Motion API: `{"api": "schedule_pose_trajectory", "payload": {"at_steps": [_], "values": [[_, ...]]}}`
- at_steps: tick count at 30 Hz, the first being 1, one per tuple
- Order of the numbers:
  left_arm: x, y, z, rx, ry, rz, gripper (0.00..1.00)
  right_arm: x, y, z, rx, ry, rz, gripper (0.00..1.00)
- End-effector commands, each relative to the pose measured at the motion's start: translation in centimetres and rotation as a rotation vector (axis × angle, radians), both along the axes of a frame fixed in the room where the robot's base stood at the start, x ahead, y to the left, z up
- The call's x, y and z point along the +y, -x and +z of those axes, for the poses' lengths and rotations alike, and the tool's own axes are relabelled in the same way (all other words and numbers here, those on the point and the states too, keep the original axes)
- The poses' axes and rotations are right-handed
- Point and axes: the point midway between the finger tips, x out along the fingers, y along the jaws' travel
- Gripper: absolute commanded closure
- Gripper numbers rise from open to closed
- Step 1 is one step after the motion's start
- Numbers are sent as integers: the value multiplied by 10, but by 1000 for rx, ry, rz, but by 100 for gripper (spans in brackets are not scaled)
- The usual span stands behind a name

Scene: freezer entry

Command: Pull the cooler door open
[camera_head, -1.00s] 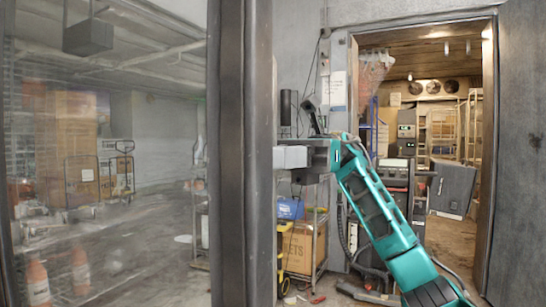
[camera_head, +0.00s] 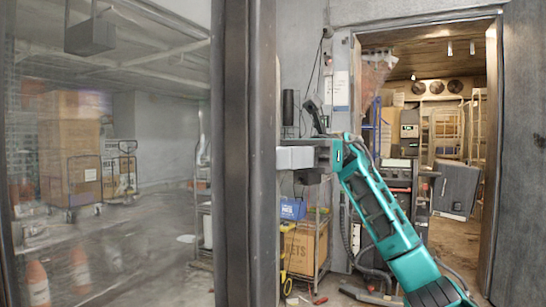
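The cooler door appears to be the large glass panel with a dark grey frame (camera_head: 232,200) on the left of the head view. Its right frame edge runs from top to bottom of the picture. My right arm comes in from the lower right, and my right gripper (camera_head: 296,158) is level with the middle of this frame. The gripper's grey body meets the frame's right edge in the picture. Its fingers are hidden or too unclear to make out, so I cannot tell if they hold anything. My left gripper is not in view.
Beyond the frame stands a metal cart (camera_head: 322,240) with a cardboard box (camera_head: 300,252) and a blue case (camera_head: 292,208). A wooden-ceilinged room opens at the right, with a grey panel (camera_head: 455,190) inside. Through the glass are boxes on a trolley (camera_head: 85,180) and an orange cone (camera_head: 37,282).

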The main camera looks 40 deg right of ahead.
Motion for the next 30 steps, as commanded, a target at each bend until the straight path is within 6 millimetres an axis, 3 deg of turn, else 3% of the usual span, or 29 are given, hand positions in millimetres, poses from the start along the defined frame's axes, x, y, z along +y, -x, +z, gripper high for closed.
{"api": "schedule_pose_trajectory", "payload": {"at_steps": [8,21,30], "values": [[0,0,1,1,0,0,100,-9,0,1,1,0,-1,56],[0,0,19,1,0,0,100,-93,-3,4,0,-3,-2,56],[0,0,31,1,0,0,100,-124,-4,2,2,1,0,56]]}}
